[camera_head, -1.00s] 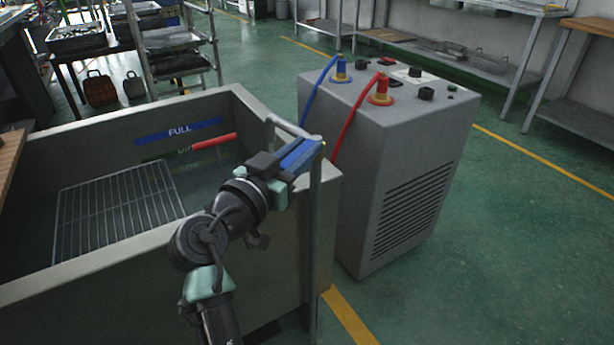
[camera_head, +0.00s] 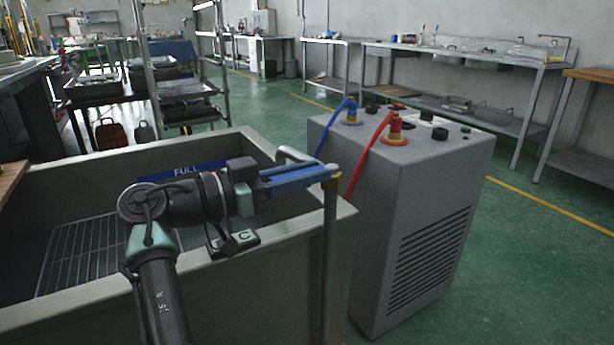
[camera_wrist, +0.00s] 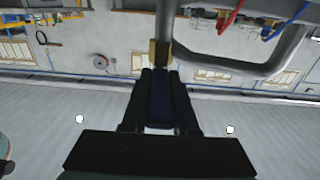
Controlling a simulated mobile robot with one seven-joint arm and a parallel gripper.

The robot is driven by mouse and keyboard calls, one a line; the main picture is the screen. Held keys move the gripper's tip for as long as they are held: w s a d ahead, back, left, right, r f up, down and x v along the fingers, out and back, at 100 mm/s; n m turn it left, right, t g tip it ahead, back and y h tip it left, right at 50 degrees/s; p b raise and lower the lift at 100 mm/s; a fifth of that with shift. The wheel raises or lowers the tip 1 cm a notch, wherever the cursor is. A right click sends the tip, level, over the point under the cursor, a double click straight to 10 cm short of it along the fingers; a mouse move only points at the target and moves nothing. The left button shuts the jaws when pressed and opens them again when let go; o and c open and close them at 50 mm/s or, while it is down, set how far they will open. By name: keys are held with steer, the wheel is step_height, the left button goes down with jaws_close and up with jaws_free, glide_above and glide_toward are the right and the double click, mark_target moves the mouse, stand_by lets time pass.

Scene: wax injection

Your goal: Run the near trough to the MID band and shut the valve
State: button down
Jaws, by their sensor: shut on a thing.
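The near trough (camera_head: 95,162) is a grey metal basin with a wire rack (camera_head: 85,255) inside. Its blue FULL band (camera_head: 180,170) shows on the inner far wall; my arm hides the lower bands. I cannot make out the water level. A standpipe (camera_head: 331,255) with a curved spout (camera_head: 297,155) stands at the right corner. A brass valve (camera_head: 331,172) tops it, also in the wrist view (camera_wrist: 160,52). My gripper (camera_head: 300,180) is shut on the blue valve lever (camera_wrist: 158,100), which lies between the black fingers and points at the brass valve.
A grey cabinet (camera_head: 440,185) with a blue hose (camera_head: 335,125) and a red hose (camera_head: 367,150) stands close right of the trough. A rolling rack (camera_head: 185,90) and benches stand behind. Green floor is open at the right.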

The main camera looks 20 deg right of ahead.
steer(key=shift+r, duration=0.1)
steer(key=c, duration=0.7)
jaws_free()
steer(key=shift+s+a+p, duration=0.3)
steer(key=shift+a+p, duration=0.25)
steer(key=shift+a, duration=1.6)
steer(key=shift+s+a+p, duration=0.35)
steer(key=shift+a+p, duration=0.25)
steer(key=shift+a, duration=1.5)
steer(key=shift+s+a+p, duration=0.3)
steer(key=shift+a+p, duration=0.25)
steer(key=shift+a, duration=1.6)
